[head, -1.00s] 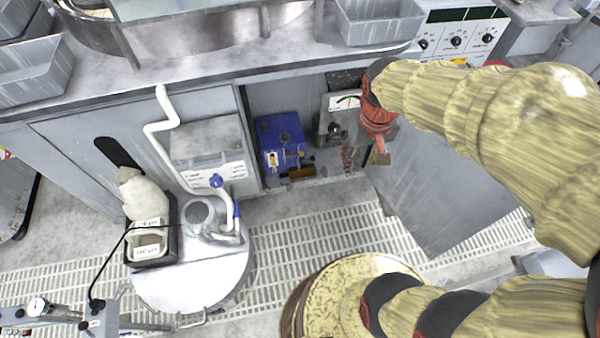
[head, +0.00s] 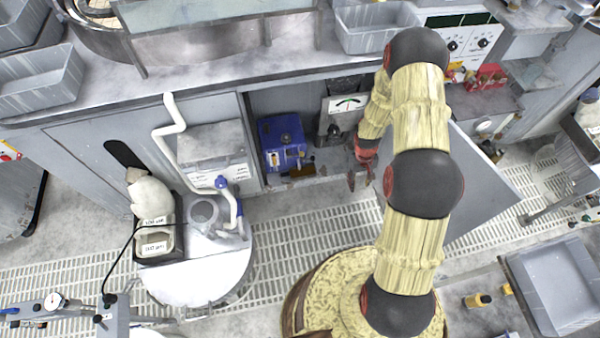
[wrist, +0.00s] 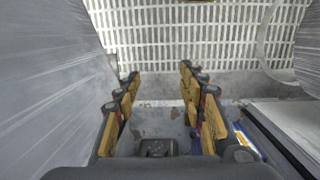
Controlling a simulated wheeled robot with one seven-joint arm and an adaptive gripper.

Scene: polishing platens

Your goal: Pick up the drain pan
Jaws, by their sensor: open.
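My gripper (head: 361,178) hangs pointing down at the open front of the under-bench cabinet, near the right side of the opening. In the wrist view its two fingers (wrist: 160,84) are spread apart with nothing held between them. Below and between them lies a grey, rust-spotted surface (wrist: 150,120) with a small dark object (wrist: 157,147) on it. I cannot tell whether this surface is the drain pan or the cabinet floor. No pan shows clearly in the head view, where my arm hides part of the cabinet.
A blue pump unit (head: 282,140) stands in the cabinet, left of my gripper. A gauge box (head: 344,106) is behind. The open cabinet door (head: 485,185) is at the right. A white round drum (head: 200,270) stands left on the grating (head: 300,228).

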